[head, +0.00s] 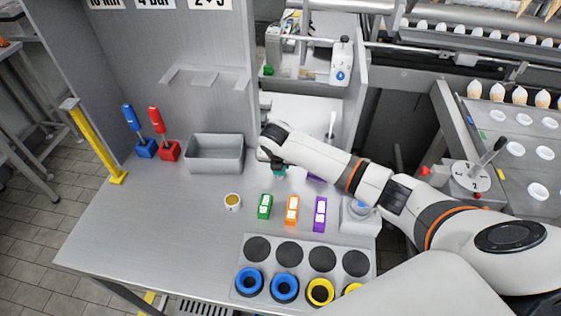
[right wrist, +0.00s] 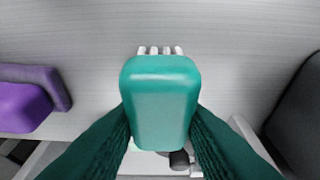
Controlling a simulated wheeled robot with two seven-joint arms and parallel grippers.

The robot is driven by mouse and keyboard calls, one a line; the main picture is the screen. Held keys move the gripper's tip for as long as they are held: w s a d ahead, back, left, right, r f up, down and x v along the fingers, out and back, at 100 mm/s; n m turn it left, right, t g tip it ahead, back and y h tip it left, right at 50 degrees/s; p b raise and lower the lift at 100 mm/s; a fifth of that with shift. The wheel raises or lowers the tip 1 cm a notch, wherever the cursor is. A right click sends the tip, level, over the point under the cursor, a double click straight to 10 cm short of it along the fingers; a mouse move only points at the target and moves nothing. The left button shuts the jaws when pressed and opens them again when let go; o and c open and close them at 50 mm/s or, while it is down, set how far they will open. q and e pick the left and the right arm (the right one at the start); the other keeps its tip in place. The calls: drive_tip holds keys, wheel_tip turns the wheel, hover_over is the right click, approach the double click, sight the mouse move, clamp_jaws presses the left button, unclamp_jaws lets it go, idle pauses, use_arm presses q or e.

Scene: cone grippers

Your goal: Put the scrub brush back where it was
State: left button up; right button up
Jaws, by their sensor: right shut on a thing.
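The scrub brush (right wrist: 160,100) is a teal block with white bristles at its far end, seen in the right wrist view. My right gripper (right wrist: 162,135) is shut on it, with a dark green finger on each side. In the head view my right arm reaches in from the right. A little teal of the brush (head: 279,171) shows below the wrist, over the back of the steel table (head: 170,215). The arm hides most of the gripper. I cannot tell whether the brush touches the table. My left gripper is not in view.
A grey bin (head: 214,168) stands left of the brush. Blue (head: 145,149) and red (head: 168,151) holders with handled tools stand further left. In front are a small cup (head: 233,202), green (head: 265,206), orange (head: 292,210) and purple (head: 320,214) blocks. A purple thing (right wrist: 20,106) lies beside the brush.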

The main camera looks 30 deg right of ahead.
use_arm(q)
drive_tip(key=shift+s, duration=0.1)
use_arm(e)
drive_tip(key=o, duration=0.9)
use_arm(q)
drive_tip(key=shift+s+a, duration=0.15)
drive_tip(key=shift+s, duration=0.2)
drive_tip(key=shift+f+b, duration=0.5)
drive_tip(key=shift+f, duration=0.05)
use_arm(e)
drive_tip(key=v, duration=1.2)
